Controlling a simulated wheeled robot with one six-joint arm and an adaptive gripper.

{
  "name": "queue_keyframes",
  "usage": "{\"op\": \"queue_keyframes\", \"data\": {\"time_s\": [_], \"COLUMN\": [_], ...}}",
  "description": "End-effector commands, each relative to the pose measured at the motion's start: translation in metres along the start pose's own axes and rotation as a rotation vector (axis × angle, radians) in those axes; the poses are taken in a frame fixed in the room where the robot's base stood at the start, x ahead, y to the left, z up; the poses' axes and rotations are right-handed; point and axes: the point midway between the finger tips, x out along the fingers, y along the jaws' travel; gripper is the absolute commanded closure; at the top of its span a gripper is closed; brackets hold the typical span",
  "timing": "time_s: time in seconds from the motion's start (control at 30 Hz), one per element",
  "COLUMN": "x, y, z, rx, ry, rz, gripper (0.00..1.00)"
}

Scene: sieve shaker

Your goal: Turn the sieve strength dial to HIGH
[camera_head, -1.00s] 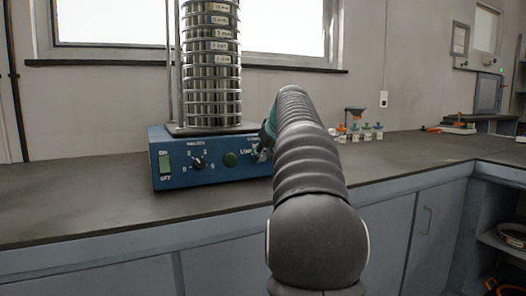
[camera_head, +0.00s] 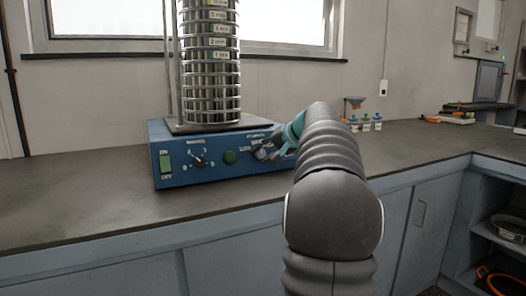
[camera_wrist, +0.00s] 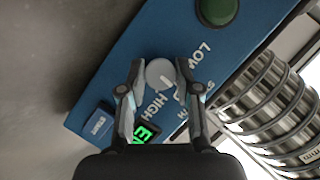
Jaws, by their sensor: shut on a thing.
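The blue control box (camera_head: 200,178) of the sieve shaker stands on the counter. Its strength dial (camera_wrist: 160,72) is a round, pale grey knob in the wrist view, between printed words LOW and HIGH. My gripper (camera_wrist: 161,78) has one finger on each side of the dial and is shut on it. The dial's pointer setting is hard to read, as the fingers cover part of the markings. In the head view my gripper (camera_head: 268,151) is at the right part of the front panel, and it mostly hides the dial.
A green button (camera_head: 230,157), a black timer knob (camera_head: 199,161) and a green ON/OFF switch (camera_head: 166,163) are left of the dial. A steel sieve stack (camera_head: 210,75) stands on the box. A lit green display (camera_wrist: 146,133) and START button (camera_wrist: 97,124) lie near my fingers.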

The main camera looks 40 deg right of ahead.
Motion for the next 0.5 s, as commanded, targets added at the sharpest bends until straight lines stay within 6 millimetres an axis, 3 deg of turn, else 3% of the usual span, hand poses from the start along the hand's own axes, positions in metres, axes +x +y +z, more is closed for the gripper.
{"op": "queue_keyframes", "data": {"time_s": [0.5], "x": [0.0013], "y": [0.0024], "z": [0.0013], "rx": [0.447], "ry": [0.017], "rz": [-0.2], "gripper": [1.0]}}
